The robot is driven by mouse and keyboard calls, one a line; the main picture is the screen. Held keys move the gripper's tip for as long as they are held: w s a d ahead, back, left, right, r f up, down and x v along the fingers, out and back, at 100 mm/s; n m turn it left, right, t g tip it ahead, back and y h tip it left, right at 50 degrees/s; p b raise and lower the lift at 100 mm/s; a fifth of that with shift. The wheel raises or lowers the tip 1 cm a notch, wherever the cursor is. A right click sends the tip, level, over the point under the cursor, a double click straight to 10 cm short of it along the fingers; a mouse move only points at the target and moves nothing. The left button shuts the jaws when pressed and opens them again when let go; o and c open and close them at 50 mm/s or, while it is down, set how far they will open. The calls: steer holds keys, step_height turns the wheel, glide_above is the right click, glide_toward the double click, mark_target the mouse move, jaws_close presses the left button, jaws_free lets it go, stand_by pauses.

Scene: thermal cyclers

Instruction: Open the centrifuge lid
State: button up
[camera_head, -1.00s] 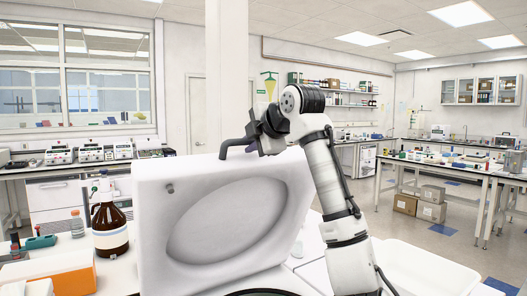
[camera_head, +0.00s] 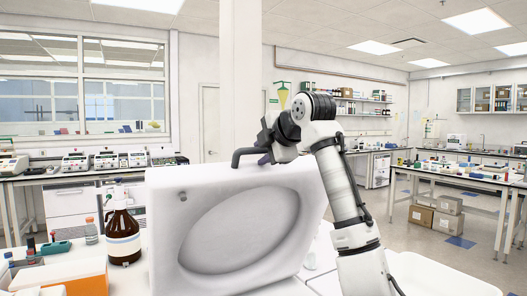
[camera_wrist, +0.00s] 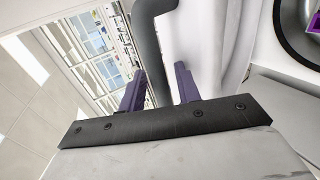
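The white centrifuge lid (camera_head: 175,230) stands raised and tilted back, its underside with an oval recess facing the head camera. A dark grey bent handle (camera_head: 245,153) sticks out at its top edge. My gripper (camera_head: 262,157) is at this handle. In the wrist view, the handle (camera_wrist: 150,45) passes between the two purple fingers of my gripper (camera_wrist: 159,85). A gap shows between the handle and the right finger; contact on the left side is unclear. Part of the centrifuge's dark round opening (camera_wrist: 285,45) shows at the wrist view's top right.
A brown bottle (camera_head: 122,238) stands left of the lid, with an orange box (camera_head: 75,277) in front of it. A white tray (camera_head: 445,275) lies at the lower right. Benches with equipment line the back and right. Cardboard boxes (camera_head: 447,205) sit below the right bench.

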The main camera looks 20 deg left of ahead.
steer(key=shift+f, duration=0.1)
steer(key=b+v, duration=0.3)
steer(key=v, duration=1.1)
steer(key=shift+b, duration=0.3)
steer(key=shift+a, duration=0.1)
